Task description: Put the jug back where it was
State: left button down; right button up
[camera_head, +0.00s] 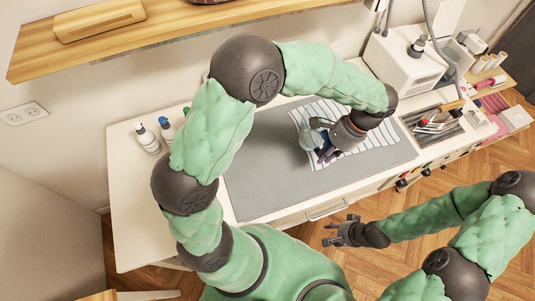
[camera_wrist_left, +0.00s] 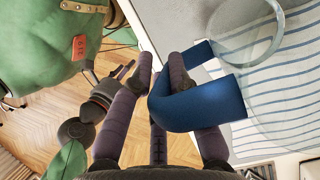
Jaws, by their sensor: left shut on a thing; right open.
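The jug (camera_head: 308,139) is clear with a blue handle; in the left wrist view its round clear body (camera_wrist_left: 262,95) is at the right. My left gripper (camera_head: 326,148) is shut on the blue handle (camera_wrist_left: 205,103), which shows between and beside its fingers in the wrist view. The jug is over the grey mat (camera_head: 262,180) and the striped cloth (camera_head: 385,136). The arm partly hides it, and I cannot tell whether its base touches the surface. My right gripper (camera_head: 343,230) is open and empty, in front of the table over the floor.
Two bottles (camera_head: 148,138) stand at the table's left end. A white machine (camera_head: 405,62) and a tray of tools (camera_head: 437,122) are at the right. A wooden shelf (camera_head: 150,28) hangs above the back. The mat's left part is clear.

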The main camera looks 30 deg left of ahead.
pick_arm(q)
jog(key=shift+s+a+f+b, duration=0.5)
jog(key=shift+s+a+f, duration=0.5)
jog(key=shift+a+f, duration=1.15)
jog(key=shift+s+a+f+b, duration=0.45)
jog(key=shift+s+a+f, duration=0.5)
jog(key=shift+a+f, duration=1.2)
jog(key=shift+s+a+f+b, duration=0.5)
jog(key=shift+s+a+f, duration=0.5)
jog(key=shift+a+f, duration=1.15)
jog(key=shift+f, duration=0.2)
jog(key=c, duration=1.2)
grip_release()
jog(key=shift+r, duration=0.1)
